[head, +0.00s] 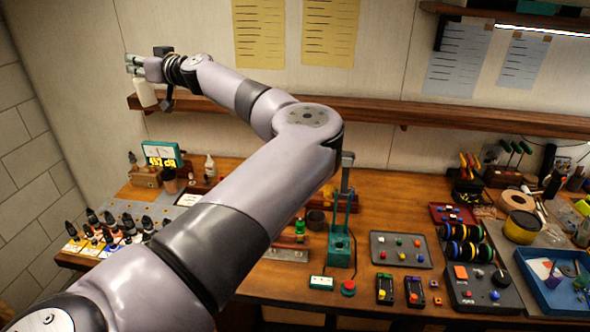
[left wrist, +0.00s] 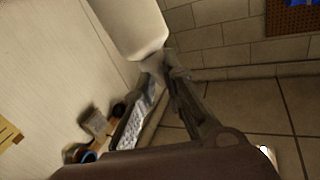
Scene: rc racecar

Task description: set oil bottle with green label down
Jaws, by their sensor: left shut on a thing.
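My left gripper (head: 140,68) is at the upper left, at the left end of the wall shelf (head: 330,109). It is shut on a white bottle (head: 145,93), the oil bottle, which hangs below the fingers and looks slightly tilted. The bottle overlaps the shelf's left end in the head view; I cannot tell whether it touches the shelf. The left wrist view shows the pale bottle (left wrist: 130,25) at the top, just beyond the fingers (left wrist: 162,78). No green label can be made out. My right gripper is not in view.
The wall shelf is bare along its visible length. The workbench below holds several dropper bottles (head: 108,228), a green-screened meter (head: 162,154), a small white bottle (head: 210,167), a green press (head: 341,245) and a blue tray (head: 550,290). My left arm hides the bench's middle left.

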